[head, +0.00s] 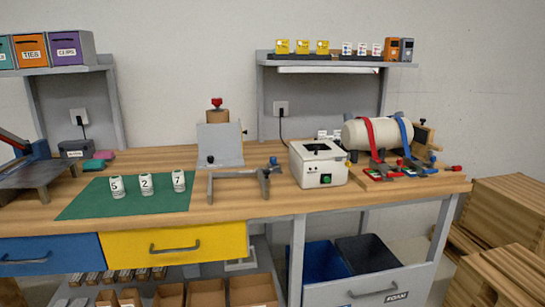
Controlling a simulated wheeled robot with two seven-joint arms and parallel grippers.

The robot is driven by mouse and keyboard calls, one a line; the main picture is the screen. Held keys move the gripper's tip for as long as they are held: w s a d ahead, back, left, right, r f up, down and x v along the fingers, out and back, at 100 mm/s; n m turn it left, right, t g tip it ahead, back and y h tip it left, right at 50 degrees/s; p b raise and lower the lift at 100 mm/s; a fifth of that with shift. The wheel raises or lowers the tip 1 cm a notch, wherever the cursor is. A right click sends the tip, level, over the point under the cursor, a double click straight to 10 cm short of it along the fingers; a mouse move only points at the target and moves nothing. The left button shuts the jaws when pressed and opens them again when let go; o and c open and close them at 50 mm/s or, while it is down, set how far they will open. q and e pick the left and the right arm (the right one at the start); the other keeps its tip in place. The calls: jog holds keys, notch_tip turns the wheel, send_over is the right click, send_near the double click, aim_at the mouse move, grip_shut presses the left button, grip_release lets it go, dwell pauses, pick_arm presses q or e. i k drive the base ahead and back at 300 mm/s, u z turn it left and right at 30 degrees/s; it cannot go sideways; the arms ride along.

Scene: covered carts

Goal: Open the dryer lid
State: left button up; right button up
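A small white box-shaped machine (318,168), which looks like the dryer, stands on the wooden workbench right of centre. Its lid (317,148) lies flat on top and looks shut, with a dark inset and a small dark knob. A green button (325,179) is on its front face. Neither of my grippers shows in the head view.
A grey metal frame (238,172) stands left of the white machine. A green mat (85,203) holds three numbered white cups (146,184). A cream cylinder with red and blue straps (355,134) lies to the right. Wooden crates (513,200) stand at far right.

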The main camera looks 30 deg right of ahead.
aim_at(325, 149)
jog(key=u, duration=0.15)
jog(key=k, duration=0.4)
jog(key=z, duration=1)
jog(key=i, duration=0.8)
jog(key=u, duration=0.2)
